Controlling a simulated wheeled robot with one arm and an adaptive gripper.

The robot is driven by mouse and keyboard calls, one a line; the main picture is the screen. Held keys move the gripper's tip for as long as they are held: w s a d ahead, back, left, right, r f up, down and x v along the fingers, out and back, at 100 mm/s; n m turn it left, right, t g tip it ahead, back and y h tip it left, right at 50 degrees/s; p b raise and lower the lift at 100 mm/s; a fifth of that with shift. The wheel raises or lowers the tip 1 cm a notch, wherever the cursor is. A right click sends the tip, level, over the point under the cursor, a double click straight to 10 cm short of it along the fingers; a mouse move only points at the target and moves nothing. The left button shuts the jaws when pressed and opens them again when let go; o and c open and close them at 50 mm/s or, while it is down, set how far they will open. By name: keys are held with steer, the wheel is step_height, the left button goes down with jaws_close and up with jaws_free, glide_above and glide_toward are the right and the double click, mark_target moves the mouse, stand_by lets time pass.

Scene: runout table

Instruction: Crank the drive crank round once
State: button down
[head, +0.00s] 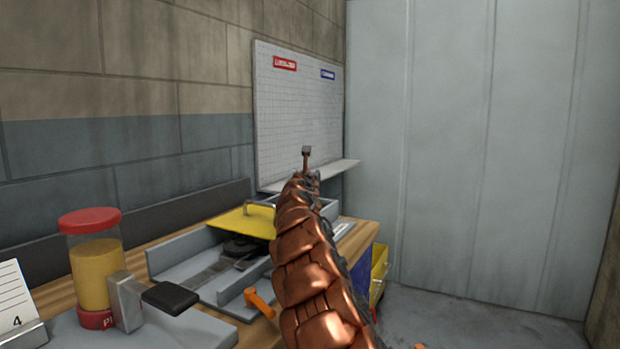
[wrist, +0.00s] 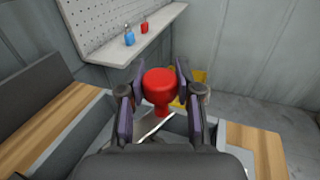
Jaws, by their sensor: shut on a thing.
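In the wrist view a red knob (wrist: 160,84) stands upright between the two dark finger pads of my gripper (wrist: 157,78), which is shut on it. A pale, thin bar (wrist: 152,126) shows just below the knob; I take the two to be the drive crank, but cannot see how they join. In the head view my copper arm reaches away over the table and hides the knob and my fingers.
In the head view a yellow cover (head: 241,222) with a handle stands on a grey tray on the wooden table. A red-lidded jar (head: 96,272), a black-ended lever (head: 170,298) and an orange handle (head: 260,302) are nearer.

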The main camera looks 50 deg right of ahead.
steer(key=c, duration=0.8)
jaws_free()
steer(key=shift+o, duration=0.2)
steer(key=shift+a, duration=0.1)
steer(key=v, duration=1.1)
steer(key=shift+a, duration=0.4)
steer(key=shift+s+f, duration=0.1)
steer(key=shift+s, duration=0.1)
